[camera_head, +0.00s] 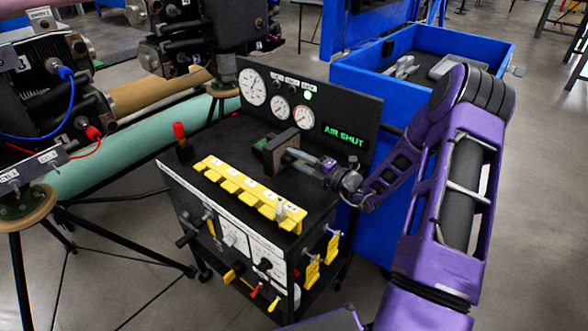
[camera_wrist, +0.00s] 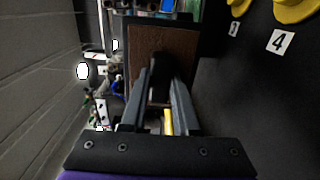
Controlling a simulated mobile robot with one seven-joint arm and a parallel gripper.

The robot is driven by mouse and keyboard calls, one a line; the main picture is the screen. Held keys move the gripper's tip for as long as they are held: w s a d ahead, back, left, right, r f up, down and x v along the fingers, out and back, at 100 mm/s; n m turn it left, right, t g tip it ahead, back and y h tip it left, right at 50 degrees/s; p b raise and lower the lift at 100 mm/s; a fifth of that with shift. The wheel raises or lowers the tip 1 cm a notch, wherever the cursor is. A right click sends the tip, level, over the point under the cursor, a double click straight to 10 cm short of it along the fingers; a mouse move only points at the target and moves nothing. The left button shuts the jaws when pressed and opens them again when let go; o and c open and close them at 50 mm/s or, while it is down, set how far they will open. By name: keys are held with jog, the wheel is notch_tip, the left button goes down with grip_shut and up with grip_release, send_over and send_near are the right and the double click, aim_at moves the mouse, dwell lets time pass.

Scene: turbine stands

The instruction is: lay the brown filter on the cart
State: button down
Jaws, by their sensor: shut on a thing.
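The brown filter (camera_head: 283,148) is a block with a dark frame, held over the black cart top (camera_head: 230,137) between the yellow rack and the gauge panel. I cannot tell whether it touches the top. My gripper (camera_head: 298,157) reaches in from the right and is shut on it. In the wrist view the filter's brown, dark-edged face (camera_wrist: 148,40) is straight ahead, and my gripper's two fingers (camera_wrist: 160,92) meet at it. The fingers hide its lower middle part.
A yellow numbered rack (camera_head: 248,190) lies along the cart's front edge. The gauge panel (camera_head: 330,115) stands at its back, reading AIR SHUT. A red-topped post (camera_head: 180,132) stands at the left corner. A blue open drawer cabinet (camera_head: 425,45) is behind. Turbine stands are at left.

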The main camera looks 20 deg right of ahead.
jog(key=shift+f, duration=1.6)
jog(key=shift+b, duration=0.3)
jog(key=shift+f, duration=0.2)
jog(key=c, duration=0.7)
grip_release()
jog(key=shift+o, duration=0.2)
jog(key=shift+r, duration=0.15)
jog(key=shift+s+d, duration=0.15)
jog(key=shift+s, duration=0.05)
jog(key=p+v, duration=0.1)
jog(key=v, duration=1)
jog(key=shift+s+d, duration=0.1)
jog(key=shift+s, duration=0.15)
